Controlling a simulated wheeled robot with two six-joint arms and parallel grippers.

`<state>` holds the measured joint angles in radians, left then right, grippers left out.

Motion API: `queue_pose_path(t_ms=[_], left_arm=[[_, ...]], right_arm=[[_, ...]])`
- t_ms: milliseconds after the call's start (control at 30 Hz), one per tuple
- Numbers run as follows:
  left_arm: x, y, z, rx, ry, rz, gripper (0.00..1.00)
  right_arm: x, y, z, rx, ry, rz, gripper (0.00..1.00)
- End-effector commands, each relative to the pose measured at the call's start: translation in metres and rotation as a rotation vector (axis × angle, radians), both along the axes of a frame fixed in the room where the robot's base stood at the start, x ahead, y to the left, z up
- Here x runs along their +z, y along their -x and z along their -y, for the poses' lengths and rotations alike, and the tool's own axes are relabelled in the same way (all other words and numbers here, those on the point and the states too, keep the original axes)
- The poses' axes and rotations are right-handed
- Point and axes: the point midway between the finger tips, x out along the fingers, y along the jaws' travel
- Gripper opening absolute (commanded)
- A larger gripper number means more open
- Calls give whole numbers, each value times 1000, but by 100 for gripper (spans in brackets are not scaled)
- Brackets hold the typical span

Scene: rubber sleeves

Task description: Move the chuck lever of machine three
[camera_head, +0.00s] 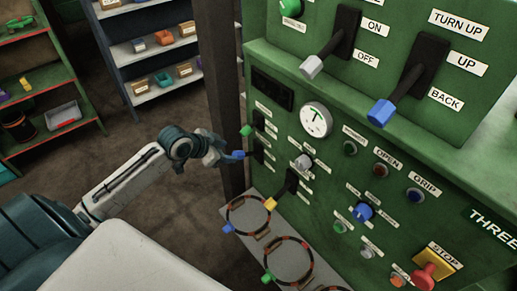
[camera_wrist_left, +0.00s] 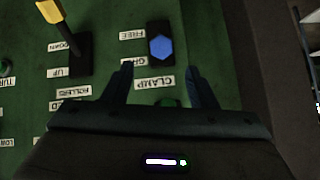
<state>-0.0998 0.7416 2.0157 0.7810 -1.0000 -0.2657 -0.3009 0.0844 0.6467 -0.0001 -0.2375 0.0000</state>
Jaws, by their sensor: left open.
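The green machine panel, marked THREE (camera_head: 490,224), fills the right of the head view. On its left edge is a small lever with a blue knob (camera_head: 239,154), with a green-knobbed lever (camera_head: 246,130) just above it. My left gripper (camera_head: 228,155) is close to the blue knob, just left of it. In the left wrist view the open, empty fingers (camera_wrist_left: 159,72) point toward the blue hexagonal knob (camera_wrist_left: 161,47), which lies just beyond the tips. Upside-down labels there read FREE and CLAMP. I cannot read a chuck label. My right gripper is out of view.
A yellow-knobbed lever (camera_head: 271,204) is beside the blue one, labelled ROLLERS in the wrist view. Larger levers with grey (camera_head: 312,67) and blue (camera_head: 381,112) ends stick out above. A red stop button (camera_head: 425,276) is lower right. A dark post (camera_head: 222,90) stands behind my gripper.

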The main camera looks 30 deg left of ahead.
Motion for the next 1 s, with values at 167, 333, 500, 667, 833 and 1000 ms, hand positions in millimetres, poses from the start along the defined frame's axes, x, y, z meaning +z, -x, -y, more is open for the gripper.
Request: queue_pose_path(t_ms=[167,333,500,667,833,1000], left_arm=[[-10,-11,3,5,5,1,52],[-28,-28,10,6,8,1,52],[-48,-48,16,6,7,0,52],[-63,-63,21,5,4,0,52],[-73,-71,24,4,2,1,52],[-75,-72,24,3,1,1,52]], right_arm=[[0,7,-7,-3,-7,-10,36],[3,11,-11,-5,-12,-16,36],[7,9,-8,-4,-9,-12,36],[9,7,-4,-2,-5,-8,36],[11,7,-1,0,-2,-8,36],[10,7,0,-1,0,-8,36]])
